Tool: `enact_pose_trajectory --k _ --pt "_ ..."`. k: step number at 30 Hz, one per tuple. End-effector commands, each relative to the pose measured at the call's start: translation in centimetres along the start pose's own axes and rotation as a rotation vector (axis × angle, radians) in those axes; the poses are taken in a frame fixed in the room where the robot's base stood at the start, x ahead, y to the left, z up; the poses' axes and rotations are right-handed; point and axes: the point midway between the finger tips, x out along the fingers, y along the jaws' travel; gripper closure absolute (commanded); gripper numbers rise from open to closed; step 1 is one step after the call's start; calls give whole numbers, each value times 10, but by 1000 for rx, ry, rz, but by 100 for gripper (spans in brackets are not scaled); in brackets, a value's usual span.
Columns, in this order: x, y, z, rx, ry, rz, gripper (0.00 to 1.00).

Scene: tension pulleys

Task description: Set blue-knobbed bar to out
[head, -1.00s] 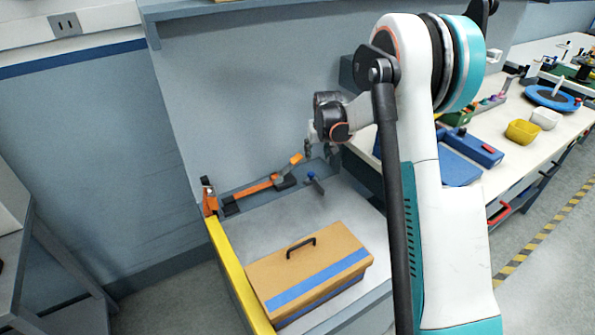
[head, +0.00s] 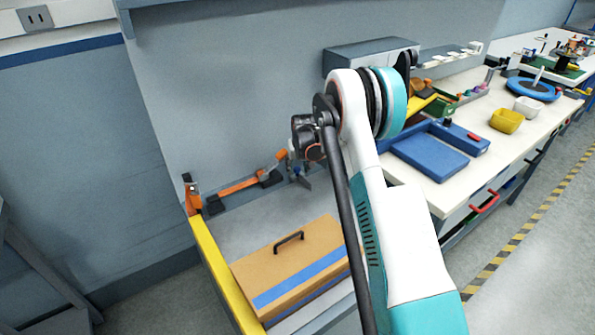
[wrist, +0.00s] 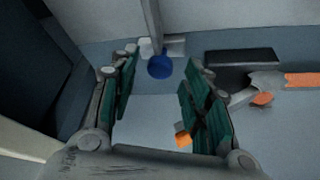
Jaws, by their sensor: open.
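The blue knob (wrist: 160,67) shows in the wrist view at the end of a thin grey bar (wrist: 154,25). My gripper (wrist: 163,60) is open, with one green-padded finger on each side of the knob. Gaps show between the knob and both fingers; I cannot tell how far the knob reaches between them in depth. In the head view my gripper (head: 302,166) is at the back of the bench by the wall, and a bit of blue knob (head: 297,170) shows there. The arm and gripper hide most of the bar in that view.
An orange bar (head: 240,186) with a dark block lies left of my gripper in the head view. A tan box (head: 285,262) with a black handle stands in front. A yellow rail (head: 222,272) edges the bench. A blue tray (head: 430,157) lies to the right.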

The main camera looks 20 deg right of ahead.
Motion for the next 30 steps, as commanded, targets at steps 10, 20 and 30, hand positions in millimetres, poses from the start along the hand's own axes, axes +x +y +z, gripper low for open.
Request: enact_pose_trajectory --k 10,20,30 --pt "13 0 0 0 0 0 56" --pt "13 0 0 0 0 0 100" --pt "18 32 -12 4 0 1 100"
